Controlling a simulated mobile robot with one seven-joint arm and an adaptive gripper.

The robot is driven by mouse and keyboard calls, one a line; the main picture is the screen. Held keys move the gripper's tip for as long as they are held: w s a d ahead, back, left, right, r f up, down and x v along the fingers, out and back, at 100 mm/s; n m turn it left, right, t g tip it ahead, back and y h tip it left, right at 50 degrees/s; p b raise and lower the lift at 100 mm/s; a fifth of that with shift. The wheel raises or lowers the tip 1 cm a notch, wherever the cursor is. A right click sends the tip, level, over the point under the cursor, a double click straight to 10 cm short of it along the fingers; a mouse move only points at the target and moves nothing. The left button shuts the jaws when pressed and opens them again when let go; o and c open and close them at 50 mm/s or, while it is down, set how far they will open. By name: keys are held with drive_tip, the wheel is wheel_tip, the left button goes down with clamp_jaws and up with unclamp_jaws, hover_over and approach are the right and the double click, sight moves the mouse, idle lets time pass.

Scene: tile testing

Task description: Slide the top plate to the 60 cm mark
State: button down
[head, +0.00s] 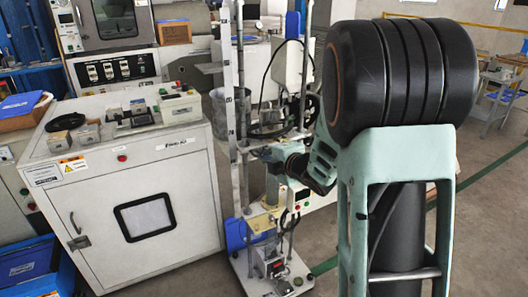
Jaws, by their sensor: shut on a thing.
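A tall test stand (238,110) with a vertical scale strip and upright rods stands on the floor in the middle of the head view. The top plate (262,152) appears as a greenish-grey piece across the rods, about halfway up. My gripper (278,164) reaches it from the right and is shut on it; the fingertips are small and partly hidden by my wrist. The marks on the scale (230,75) are too small to read, so the plate's height in centimetres cannot be told. A lower yellowish block (262,222) sits between the rods below.
A white cabinet (150,215) with instruments on top stands close to the left of the stand. A grey bin (232,113) and other machines are behind it. Boxes (28,268) stand at the far left. Open floor lies beyond my arm at the right.

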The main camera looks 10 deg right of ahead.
drive_tip(key=shift+f, duration=0.2)
drive_tip(key=shift+f, duration=1.9)
drive_tip(key=c, duration=2.1)
unclamp_jaws()
drive_tip(key=shift+r, duration=0.2)
drive_tip(key=v, duration=0.7)
